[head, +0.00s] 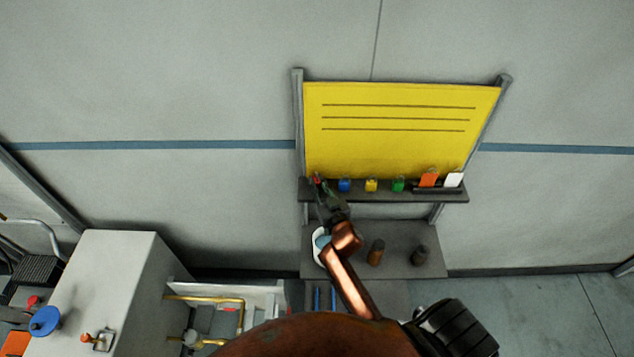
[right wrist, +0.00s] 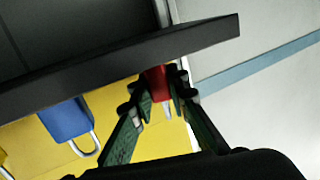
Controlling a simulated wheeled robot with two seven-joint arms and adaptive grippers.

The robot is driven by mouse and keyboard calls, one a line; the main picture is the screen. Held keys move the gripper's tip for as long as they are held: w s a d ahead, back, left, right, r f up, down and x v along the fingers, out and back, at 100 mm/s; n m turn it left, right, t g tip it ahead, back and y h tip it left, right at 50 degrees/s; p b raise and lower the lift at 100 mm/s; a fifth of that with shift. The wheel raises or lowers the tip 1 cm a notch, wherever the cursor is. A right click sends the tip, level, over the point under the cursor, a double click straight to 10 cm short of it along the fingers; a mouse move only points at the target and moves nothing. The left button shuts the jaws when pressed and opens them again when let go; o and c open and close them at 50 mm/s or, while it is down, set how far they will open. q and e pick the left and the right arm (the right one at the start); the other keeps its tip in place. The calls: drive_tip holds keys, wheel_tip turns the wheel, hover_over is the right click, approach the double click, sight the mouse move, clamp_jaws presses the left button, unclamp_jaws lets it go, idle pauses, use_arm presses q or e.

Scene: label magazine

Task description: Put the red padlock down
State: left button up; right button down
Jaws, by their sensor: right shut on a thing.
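My right gripper (head: 318,187) is at the left end of the dark shelf (head: 425,197) below the yellow board. It is shut on the red padlock (right wrist: 157,82), which shows between its two green fingers in the right wrist view. In the head view only a small part of the red padlock (head: 317,180) shows above the fingers. The padlock is close against the shelf (right wrist: 130,60); I cannot tell whether it touches it. My left gripper is not in view.
A blue padlock (head: 344,185) stands just right of the red one; it also shows in the right wrist view (right wrist: 66,119). Yellow (head: 371,185) and green (head: 398,185) padlocks follow, then orange (head: 428,180) and white (head: 453,180) tags.

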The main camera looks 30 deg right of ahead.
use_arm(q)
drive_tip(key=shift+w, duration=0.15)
use_arm(e)
drive_tip(key=c, duration=2.3)
unclamp_jaws()
drive_tip(key=shift+f, duration=0.15)
drive_tip(key=o, duration=0.4)
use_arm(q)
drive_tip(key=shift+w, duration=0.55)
use_arm(e)
drive_tip(key=shift+r, duration=0.25)
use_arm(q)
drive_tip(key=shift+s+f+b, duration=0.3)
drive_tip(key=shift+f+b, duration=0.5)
use_arm(e)
drive_tip(key=s, duration=0.4)
drive_tip(key=s+a, duration=0.1)
drive_tip(key=s, duration=0.3)
drive_tip(key=s+a, duration=0.1)
drive_tip(key=s, duration=0.2)
drive_tip(key=shift+s+r, duration=0.35)
drive_tip(key=shift+s, duration=0.05)
